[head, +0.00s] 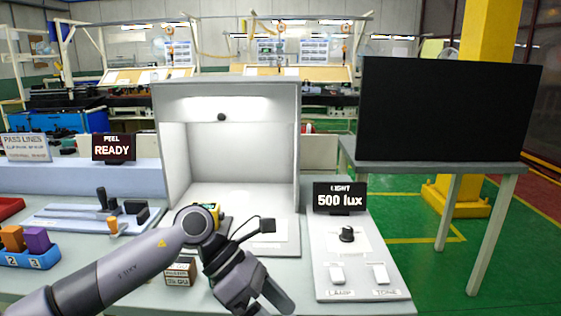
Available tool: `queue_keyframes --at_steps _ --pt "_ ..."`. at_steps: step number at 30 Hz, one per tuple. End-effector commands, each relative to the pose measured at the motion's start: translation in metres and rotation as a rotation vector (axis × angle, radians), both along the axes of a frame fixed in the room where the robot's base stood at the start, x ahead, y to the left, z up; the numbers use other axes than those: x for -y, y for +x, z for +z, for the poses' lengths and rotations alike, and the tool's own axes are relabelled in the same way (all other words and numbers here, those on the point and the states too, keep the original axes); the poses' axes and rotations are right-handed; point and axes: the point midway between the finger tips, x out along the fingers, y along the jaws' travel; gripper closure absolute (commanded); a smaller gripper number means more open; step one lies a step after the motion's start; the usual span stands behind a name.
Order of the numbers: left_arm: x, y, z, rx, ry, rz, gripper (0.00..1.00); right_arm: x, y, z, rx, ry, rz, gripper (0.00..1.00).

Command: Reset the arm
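My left arm comes in from the lower left, rises to a rounded joint in front of the light booth, then bends down to the right. My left gripper (262,299) hangs low over the front of the bench, left of the light control panel. Its fingers point down and reach the bottom edge of the picture, so I cannot tell how far apart they are. I see nothing held in it. My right arm and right gripper are not in view.
A lit white booth (228,91) stands behind my arm. The light panel (334,247) has a knob and two switches. A small labelled block (180,272) sits beside my wrist. A blue holder (30,260) with coloured blocks is at left. A black screen (445,110) stands right.

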Motion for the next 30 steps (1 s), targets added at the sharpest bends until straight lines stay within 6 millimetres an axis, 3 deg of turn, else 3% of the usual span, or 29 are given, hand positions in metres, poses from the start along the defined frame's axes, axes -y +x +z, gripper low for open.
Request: queue_keyframes --at_steps 3,6,10,14,19,23,26,30 --pt "0.032 -0.024 0.001 -0.182 -0.222 0.088 0.11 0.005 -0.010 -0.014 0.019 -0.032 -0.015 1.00" --pt "0.050 -0.034 0.011 -0.346 -0.397 0.185 0.11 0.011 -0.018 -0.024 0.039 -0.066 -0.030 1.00" --pt "0.059 -0.037 0.024 -0.584 -0.612 0.337 0.11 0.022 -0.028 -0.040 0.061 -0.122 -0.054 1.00" --pt "0.051 -0.029 0.030 -0.837 -0.801 0.514 0.11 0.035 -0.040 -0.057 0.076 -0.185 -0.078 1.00" --pt "0.021 -0.010 0.017 -1.185 -1.014 0.776 0.11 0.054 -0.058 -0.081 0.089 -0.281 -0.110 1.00" --pt "-0.013 0.001 -0.012 -1.456 -1.149 0.995 0.11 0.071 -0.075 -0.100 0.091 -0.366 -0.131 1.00" --pt "-0.044 0.004 -0.045 -1.664 -1.236 1.176 0.11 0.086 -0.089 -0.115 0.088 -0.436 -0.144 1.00" --pt "-0.089 -0.008 -0.102 -1.951 -1.336 1.443 0.11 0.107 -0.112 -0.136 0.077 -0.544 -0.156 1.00"
